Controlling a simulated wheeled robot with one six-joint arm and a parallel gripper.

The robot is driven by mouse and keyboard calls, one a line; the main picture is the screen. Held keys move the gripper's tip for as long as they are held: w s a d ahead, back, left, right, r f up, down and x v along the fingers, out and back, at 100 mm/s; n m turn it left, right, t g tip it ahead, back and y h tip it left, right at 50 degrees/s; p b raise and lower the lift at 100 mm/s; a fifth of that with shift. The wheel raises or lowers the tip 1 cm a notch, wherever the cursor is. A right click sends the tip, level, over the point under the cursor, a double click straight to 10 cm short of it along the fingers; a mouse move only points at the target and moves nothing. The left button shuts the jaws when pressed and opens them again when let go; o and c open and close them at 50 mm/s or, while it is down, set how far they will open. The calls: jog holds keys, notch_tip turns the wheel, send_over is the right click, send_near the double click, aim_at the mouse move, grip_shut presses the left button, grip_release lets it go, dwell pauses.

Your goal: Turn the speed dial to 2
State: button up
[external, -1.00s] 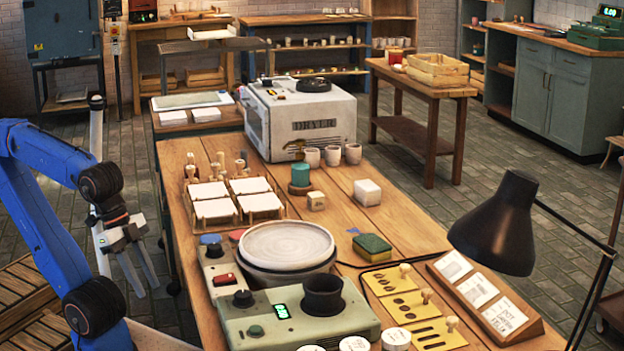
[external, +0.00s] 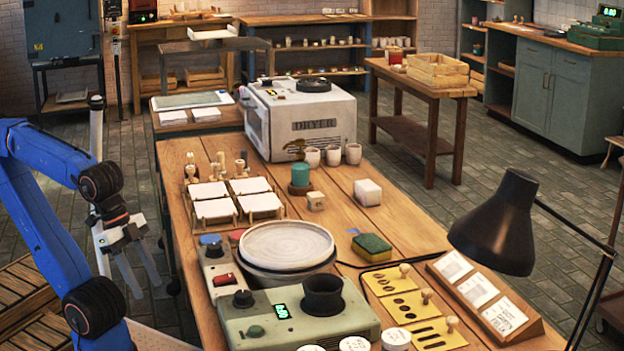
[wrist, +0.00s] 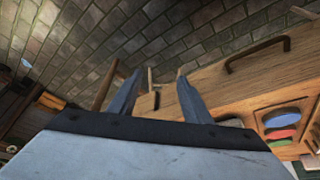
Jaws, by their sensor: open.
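A black knob (external: 214,250) sits on the narrow control box at the left of the round turntable (external: 287,242), behind a red switch (external: 223,281). I cannot read marks that tell which knob is the speed dial. My gripper (external: 138,283) hangs in the air left of the table, apart from both knobs. It is open and empty, and the wrist view shows its two spread fingers (wrist: 155,92).
The wooden table's left edge lies between my gripper and the knobs. White tiles on stands (external: 213,208) are farther back. A black lamp (external: 495,222) stands at the right. The wrist view shows colour pans (wrist: 281,121) beside the wood.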

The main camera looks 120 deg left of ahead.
jog(key=w+a+r+n+g, duration=0.1)
jog(key=w+a+r+n, duration=0.2)
jog(key=r, duration=0.4)
jog(key=w+a+r+n+g, duration=0.1)
jog(key=w+a+r+n, duration=0.25)
jog(key=r, duration=0.35)
jog(key=n+g, duration=0.3)
jog(key=n, duration=0.2)
send_near(214, 246)
notch_tip(214, 246, down, 8)
jog(key=shift+s+f, duration=0.1)
jog(key=shift+f, duration=0.15)
jog(key=shift+c, duration=0.3)
jog(key=c, duration=1)
